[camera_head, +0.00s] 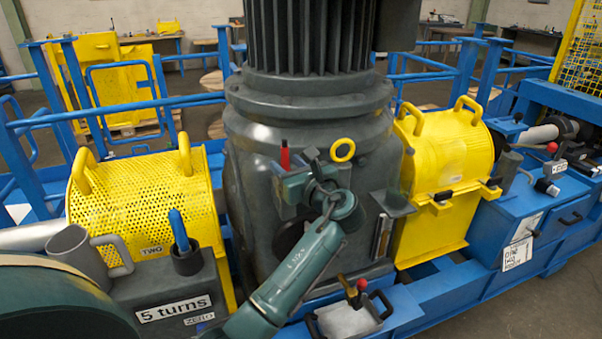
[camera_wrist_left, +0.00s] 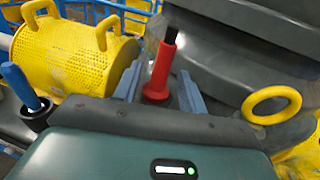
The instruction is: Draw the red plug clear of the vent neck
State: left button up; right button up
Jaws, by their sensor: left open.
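The red plug (camera_head: 285,158) stands on the dark grey gearbox housing (camera_head: 245,140), at its front left. In the left wrist view the plug (camera_wrist_left: 161,68) shows a red body, a wider red base and a dark top, leaning slightly right. My left gripper (camera_head: 290,178) is open at the plug. In the left wrist view its two fingers (camera_wrist_left: 160,88) stand on either side of the plug's lower part, with gaps visible. The vent neck is not clearly visible; the gripper body hides what lies below the plug. My right gripper is not in view.
A yellow ring (camera_head: 343,141) stands close right of the gripper. A perforated yellow guard (camera_head: 130,205) is at left, a yellow cover (camera_head: 440,155) at right. A blue handle (camera_head: 179,230) stands upright in a dark cup at front left. The ribbed motor (camera_head: 312,35) rises behind.

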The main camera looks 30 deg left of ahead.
pick_arm(q)
jog(key=shift+x, duration=0.9)
grip_shut()
